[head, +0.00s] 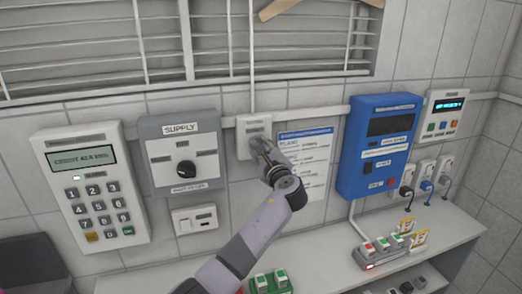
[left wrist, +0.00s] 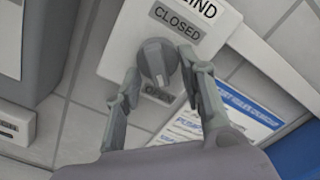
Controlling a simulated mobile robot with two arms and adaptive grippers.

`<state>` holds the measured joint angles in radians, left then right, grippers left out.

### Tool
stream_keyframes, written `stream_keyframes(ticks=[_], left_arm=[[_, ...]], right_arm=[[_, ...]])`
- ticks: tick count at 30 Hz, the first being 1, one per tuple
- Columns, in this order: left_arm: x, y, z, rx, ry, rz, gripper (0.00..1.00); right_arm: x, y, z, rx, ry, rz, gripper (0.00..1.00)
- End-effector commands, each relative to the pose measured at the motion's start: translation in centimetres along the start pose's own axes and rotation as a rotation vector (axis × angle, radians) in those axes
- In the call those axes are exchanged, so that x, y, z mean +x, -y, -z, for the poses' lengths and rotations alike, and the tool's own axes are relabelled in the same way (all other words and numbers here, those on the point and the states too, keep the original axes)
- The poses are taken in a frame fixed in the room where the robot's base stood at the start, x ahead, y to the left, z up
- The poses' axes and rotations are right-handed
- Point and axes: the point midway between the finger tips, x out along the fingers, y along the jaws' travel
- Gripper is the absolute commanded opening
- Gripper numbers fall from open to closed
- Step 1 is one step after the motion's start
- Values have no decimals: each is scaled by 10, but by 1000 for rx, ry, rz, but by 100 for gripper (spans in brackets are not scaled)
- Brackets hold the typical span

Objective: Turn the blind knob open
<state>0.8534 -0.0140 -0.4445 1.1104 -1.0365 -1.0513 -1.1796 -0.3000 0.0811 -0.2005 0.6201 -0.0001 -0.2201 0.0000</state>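The blind knob (left wrist: 158,62) is a round grey knob with a lighter raised bar, on a white wall plate (head: 244,122). In the left wrist view the plate reads CLOSED above the knob and OPEN below it, the latter partly covered. The knob's bar runs nearly upright in that picture, tilted slightly. My left gripper (head: 258,147) reaches up to the plate and hides the knob in the head view. In the left wrist view its two fingers (left wrist: 157,66) stand on either side of the knob, close to its rim; I cannot tell whether they touch it. My right gripper is not in view.
A grey SUPPLY panel (head: 169,153) with a black knob is left of the plate, and a keypad unit (head: 90,187) is further left. A printed sheet (head: 312,155) and a blue box (head: 372,150) are to the right. Slatted blinds (head: 100,62) are above; a counter (head: 335,254) is below.

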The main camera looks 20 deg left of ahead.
Motion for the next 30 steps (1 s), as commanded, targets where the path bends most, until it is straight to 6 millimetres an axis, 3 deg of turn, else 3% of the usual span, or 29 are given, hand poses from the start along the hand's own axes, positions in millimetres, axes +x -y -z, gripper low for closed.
stream_keyframes(ticks=[7,17,23,30], left_arm=[[0,-2,2,1,-2,-3,53],[-2,-1,1,-1,0,-1,53],[-27,-1,2,-3,-3,0,53],[-80,-1,2,-3,-4,-1,53]], right_arm=[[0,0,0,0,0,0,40],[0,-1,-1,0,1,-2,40],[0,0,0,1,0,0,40],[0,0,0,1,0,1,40]])
